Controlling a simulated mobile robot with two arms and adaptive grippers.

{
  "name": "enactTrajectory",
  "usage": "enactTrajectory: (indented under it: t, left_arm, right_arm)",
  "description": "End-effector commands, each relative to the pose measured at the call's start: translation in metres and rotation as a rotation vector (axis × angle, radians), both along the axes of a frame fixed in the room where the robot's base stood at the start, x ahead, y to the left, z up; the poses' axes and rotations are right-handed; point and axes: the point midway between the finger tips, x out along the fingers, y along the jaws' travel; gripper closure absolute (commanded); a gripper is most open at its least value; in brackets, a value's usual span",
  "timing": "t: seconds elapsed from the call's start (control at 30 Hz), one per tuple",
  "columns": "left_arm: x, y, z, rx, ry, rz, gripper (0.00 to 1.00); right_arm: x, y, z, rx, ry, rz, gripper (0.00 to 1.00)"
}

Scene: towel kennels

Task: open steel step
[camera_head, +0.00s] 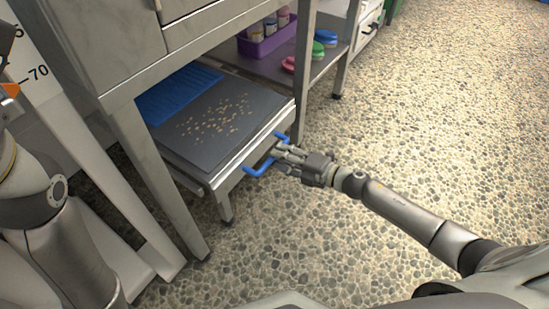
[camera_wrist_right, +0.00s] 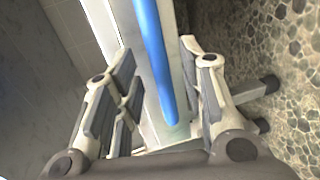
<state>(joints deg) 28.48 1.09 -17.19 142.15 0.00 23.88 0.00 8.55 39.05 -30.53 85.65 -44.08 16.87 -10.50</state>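The steel step (camera_head: 232,172) is a low metal pull-out under the steel cabinet and stands out in front of it. A dark mat (camera_head: 240,90) with scattered tan bits lies on its top. A blue bar handle (camera_head: 260,169) runs along its front edge. My right gripper (camera_head: 279,156) is at the handle's middle, reaching in from the right. In the right wrist view the blue handle (camera_wrist_right: 153,55) passes between the fingers, which stand apart with gaps on both sides. The fingers hide part of the handle in the head view.
A steel cabinet (camera_head: 100,40) stands above the step on metal legs. A shelf behind holds a purple bin (camera_head: 268,38) with jars, and red and green items (camera_head: 325,37). A white scale board (camera_head: 40,68) leans at left. The pebbled floor (camera_head: 430,120) at right is clear.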

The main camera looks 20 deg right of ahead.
Motion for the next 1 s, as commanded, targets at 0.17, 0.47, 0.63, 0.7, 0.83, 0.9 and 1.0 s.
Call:
enactTrajectory:
  t: [0.17, 0.47, 0.63, 0.7, 0.83, 0.9, 1.0]
  left_arm:
    - [-0.009, -0.001, 0.000, 0.002, -0.028, 0.001, 0.60]
    - [-0.012, -0.001, 0.003, 0.003, -0.040, 0.002, 0.60]
    - [-0.012, -0.001, 0.004, 0.004, -0.039, 0.003, 0.60]
    - [-0.012, -0.001, 0.004, 0.004, -0.039, 0.003, 0.60]
    - [-0.012, -0.001, 0.003, 0.004, -0.039, 0.003, 0.60]
    - [-0.012, -0.001, 0.003, 0.004, -0.039, 0.003, 0.60]
    - [-0.012, -0.001, 0.003, 0.004, -0.039, 0.003, 0.60]
  right_arm:
    - [0.017, 0.013, -0.006, 0.000, -0.001, 0.000, 0.63]
    - [0.025, 0.019, -0.007, -0.001, 0.001, -0.001, 0.63]
    - [0.024, 0.019, -0.006, -0.001, 0.001, -0.001, 0.63]
    - [0.024, 0.019, -0.006, -0.001, 0.001, -0.001, 0.71]
    - [0.024, 0.019, -0.006, -0.001, 0.001, -0.001, 0.87]
    - [0.024, 0.019, -0.006, -0.001, 0.001, -0.001, 0.96]
    - [0.024, 0.019, -0.006, -0.001, 0.001, -0.001, 1.00]
